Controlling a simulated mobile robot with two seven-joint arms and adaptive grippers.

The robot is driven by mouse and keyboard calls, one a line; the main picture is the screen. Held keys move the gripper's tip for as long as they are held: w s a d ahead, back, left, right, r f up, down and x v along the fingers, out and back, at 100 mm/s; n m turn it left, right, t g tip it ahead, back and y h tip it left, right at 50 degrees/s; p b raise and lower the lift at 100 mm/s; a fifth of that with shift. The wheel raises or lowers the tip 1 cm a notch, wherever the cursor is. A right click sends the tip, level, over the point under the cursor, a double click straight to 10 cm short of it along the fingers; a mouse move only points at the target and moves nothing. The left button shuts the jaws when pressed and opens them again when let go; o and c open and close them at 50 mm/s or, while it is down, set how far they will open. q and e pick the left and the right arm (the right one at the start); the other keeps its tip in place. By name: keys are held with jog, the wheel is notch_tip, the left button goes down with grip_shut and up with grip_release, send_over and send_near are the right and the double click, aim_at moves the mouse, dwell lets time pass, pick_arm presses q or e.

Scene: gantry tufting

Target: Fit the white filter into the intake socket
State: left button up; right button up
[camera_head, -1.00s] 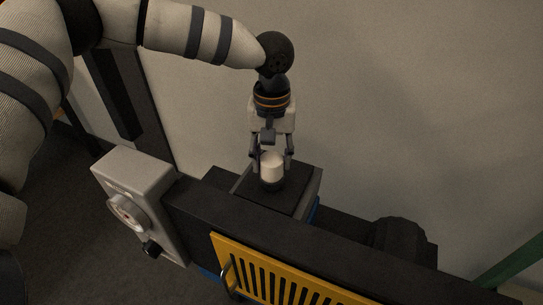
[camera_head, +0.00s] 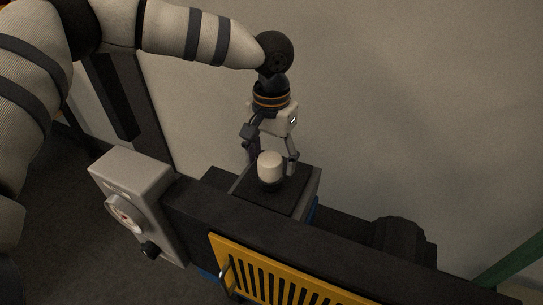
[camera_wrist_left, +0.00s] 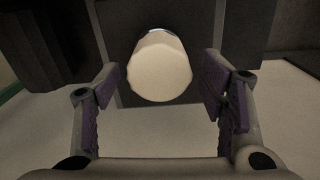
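The white filter (camera_head: 270,165) stands upright at a dark round intake socket (camera_head: 269,184) on top of a black box-shaped housing. I cannot tell how deep its lower end sits. My left gripper (camera_head: 270,162) comes down from above, with a finger on either side of the filter. In the left wrist view the filter (camera_wrist_left: 160,68) shows between the fingertips, with a gap to each finger, so the gripper (camera_wrist_left: 160,85) is open. My right gripper is in neither view.
The housing (camera_head: 283,198) joins a long dark beam (camera_head: 230,215). A grey control box (camera_head: 133,195) with a dial stands at its left, and a yellow slotted guard (camera_head: 262,278) is in front. A plain wall is behind.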

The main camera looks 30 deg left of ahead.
aim_at(271, 157)
pick_arm(q)
notch_tip(271, 157, up, 12)
dwell(0.5)
